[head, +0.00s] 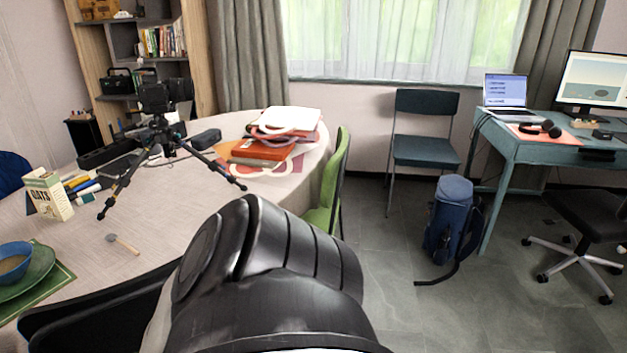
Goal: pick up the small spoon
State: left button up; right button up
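A small spoon (124,245) lies on the left part of the table (165,212), with a grey-green bowl end and a light brown handle. Nothing covers it. The space around it is bare tablecloth. A large black rounded link of my own arm fills the bottom middle of the head view. Neither of my grippers shows, so I cannot see their fingers or whether they hold anything.
A tripod with a camera (165,97) stands behind the spoon. An oats carton (49,195) and markers are at the left. A blue bowl (14,262) sits on a green plate (40,262). Books (262,149) and a green chair (330,190) are at the table's right.

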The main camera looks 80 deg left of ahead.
aim_at(111, 237)
jog(key=u, duration=2.65)
